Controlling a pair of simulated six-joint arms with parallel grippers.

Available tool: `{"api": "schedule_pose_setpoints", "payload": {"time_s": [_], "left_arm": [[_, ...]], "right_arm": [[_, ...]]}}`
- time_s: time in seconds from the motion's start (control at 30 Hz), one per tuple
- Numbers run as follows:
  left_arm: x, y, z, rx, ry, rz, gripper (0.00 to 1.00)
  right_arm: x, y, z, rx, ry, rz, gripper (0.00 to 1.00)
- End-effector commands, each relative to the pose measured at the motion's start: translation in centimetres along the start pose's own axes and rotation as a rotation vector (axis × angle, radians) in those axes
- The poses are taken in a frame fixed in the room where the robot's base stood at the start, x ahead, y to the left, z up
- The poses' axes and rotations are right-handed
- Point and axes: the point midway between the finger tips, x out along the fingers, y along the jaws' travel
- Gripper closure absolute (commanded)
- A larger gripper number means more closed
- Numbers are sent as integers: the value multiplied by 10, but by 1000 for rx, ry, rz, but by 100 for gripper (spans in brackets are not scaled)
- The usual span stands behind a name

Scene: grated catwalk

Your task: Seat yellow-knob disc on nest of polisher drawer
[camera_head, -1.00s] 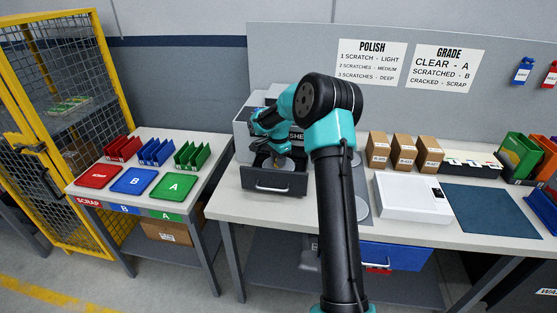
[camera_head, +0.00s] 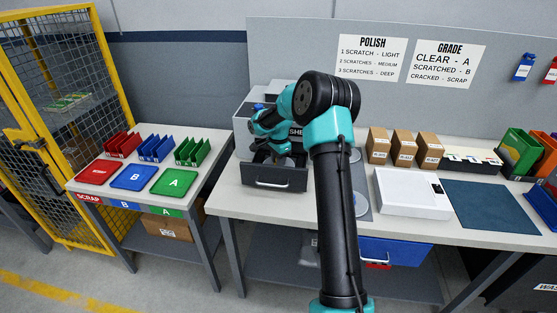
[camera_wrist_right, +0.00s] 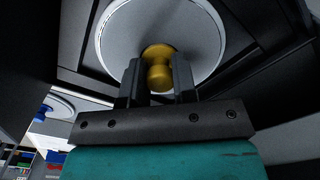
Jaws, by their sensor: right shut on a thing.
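The polisher (camera_head: 246,128) stands on the bench with its dark drawer (camera_head: 275,179) pulled out toward the front. My right gripper (camera_head: 284,157) reaches down into the open drawer. In the right wrist view my right gripper (camera_wrist_right: 158,82) is shut on the yellow knob (camera_wrist_right: 158,70) of a pale round disc (camera_wrist_right: 120,40). The disc lies within the dark drawer walls in that view. The nest is hidden under the disc, so I cannot tell whether the disc touches it. My left gripper is not in view.
Red, blue and green trays (camera_head: 174,181) and card racks sit on the left table. Small cartons (camera_head: 403,148), a white box (camera_head: 411,195) and a dark blue mat (camera_head: 491,209) are right of my arm. Other discs (camera_head: 361,205) lie partly behind my arm.

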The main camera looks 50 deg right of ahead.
Motion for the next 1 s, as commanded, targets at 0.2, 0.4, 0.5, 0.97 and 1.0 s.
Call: {"api": "schedule_pose_setpoints", "payload": {"time_s": [0.2,0.4,0.5,0.97,1.0], "left_arm": [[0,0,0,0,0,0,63],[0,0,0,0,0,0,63],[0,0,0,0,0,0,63],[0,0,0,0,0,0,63],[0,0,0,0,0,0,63]], "right_arm": [[0,0,0,0,0,0,60],[0,0,0,0,0,0,44],[0,0,0,0,0,0,44],[0,0,0,0,0,0,23],[0,0,0,0,0,0,23]]}}
